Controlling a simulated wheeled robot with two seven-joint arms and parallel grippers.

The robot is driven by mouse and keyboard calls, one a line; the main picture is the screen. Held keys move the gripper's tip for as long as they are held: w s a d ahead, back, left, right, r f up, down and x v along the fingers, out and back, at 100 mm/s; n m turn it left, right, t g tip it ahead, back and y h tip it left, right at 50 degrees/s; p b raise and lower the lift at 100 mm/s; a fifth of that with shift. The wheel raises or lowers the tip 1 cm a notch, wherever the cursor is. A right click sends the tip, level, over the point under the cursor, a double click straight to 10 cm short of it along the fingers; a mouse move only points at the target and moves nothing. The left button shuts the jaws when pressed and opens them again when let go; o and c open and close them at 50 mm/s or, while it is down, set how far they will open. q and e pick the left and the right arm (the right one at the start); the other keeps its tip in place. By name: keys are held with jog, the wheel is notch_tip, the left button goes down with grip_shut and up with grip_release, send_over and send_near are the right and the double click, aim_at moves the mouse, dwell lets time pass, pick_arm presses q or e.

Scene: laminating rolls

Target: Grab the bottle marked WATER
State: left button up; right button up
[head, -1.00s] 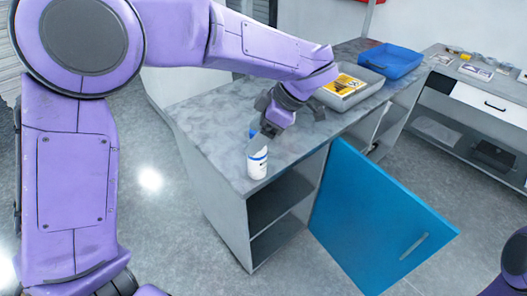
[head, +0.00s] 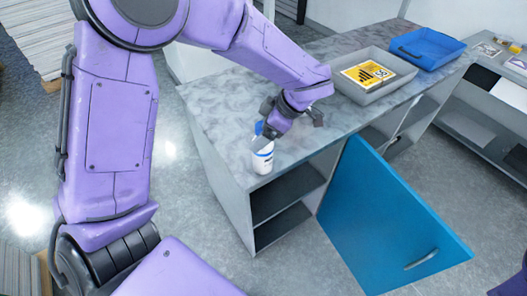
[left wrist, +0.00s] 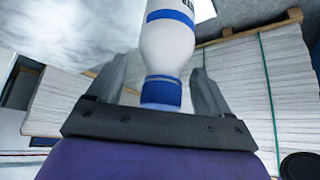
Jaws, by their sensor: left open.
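A white bottle with a blue cap and blue bands (head: 263,160) stands upright on the grey marbled counter (head: 225,110), near its front left corner. My left gripper (head: 266,128) is at the bottle's top, coming from behind and to the right. In the left wrist view, the bottle (left wrist: 167,45) has its cap between the two spread fingers of the left gripper (left wrist: 158,85). The jaws are open, with a gap beside the cap. Only a scrap of dark lettering shows at the label's edge, so I cannot read it. My right gripper is out of view.
A grey tray (head: 400,74) with a yellow-labelled item (head: 367,73) and a blue tray (head: 428,45) stand farther back on the counter. A blue cabinet door (head: 385,225) hangs open in front. The counter around the bottle is clear.

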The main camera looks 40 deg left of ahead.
pick_arm(q)
jog(key=shift+s+a+f, duration=0.3)
jog(key=shift+f, duration=0.15)
jog(key=c, duration=1.2)
grip_shut()
jog(key=shift+s, duration=0.1)
